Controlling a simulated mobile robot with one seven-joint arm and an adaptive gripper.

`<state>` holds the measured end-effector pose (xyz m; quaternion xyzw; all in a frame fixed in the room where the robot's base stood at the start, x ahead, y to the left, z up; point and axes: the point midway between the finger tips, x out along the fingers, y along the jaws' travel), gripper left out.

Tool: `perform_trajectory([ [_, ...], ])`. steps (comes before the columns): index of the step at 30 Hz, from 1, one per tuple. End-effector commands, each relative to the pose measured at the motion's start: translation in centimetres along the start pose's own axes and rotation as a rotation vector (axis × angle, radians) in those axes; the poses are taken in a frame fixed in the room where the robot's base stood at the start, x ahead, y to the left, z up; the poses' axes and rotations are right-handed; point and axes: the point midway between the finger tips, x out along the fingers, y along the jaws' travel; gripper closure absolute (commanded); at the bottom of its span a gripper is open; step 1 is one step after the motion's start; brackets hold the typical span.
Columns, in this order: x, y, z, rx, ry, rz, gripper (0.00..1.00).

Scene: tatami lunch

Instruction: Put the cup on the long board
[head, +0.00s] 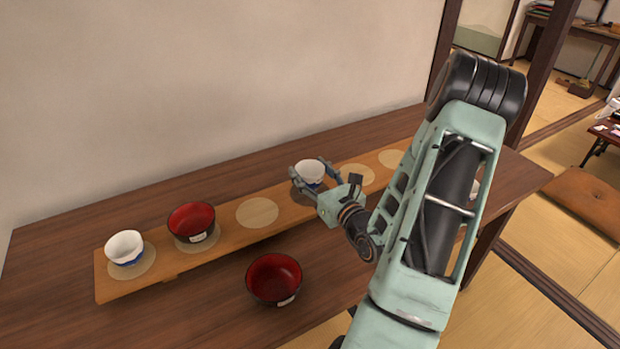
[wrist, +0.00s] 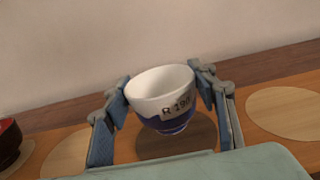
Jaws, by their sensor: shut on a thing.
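My gripper (head: 318,184) is shut on a white cup with a blue lower part (head: 311,171). The cup also shows in the wrist view (wrist: 162,95), upright between the two fingers, with dark lettering on its side. It is over a shaded round spot (wrist: 178,140) on the long board (head: 180,267). I cannot tell whether its foot touches the board or hangs just above it. The long board lies on a dark wooden table along the wall, with a row of pale round spots on it.
Another white-and-blue cup (head: 125,247) and a red bowl (head: 191,221) stand on spots at the board's left. A second red bowl (head: 274,279) stands on the table in front. Pale spots (head: 257,212) and (head: 356,175) beside the gripper are bare. A white thing (head: 475,188) is partly hidden by my arm.

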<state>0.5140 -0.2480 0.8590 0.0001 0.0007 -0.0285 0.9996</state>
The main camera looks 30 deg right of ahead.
Motion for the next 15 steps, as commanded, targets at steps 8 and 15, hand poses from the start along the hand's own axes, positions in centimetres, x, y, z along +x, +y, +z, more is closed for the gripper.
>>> perform_trajectory([
  [8, 0.0, 0.0, -1.8, -0.001, -0.003, 0.0, 0.77],
  [15, 0.0, 0.0, -2.0, 0.0, -0.002, 0.0, 0.77],
])
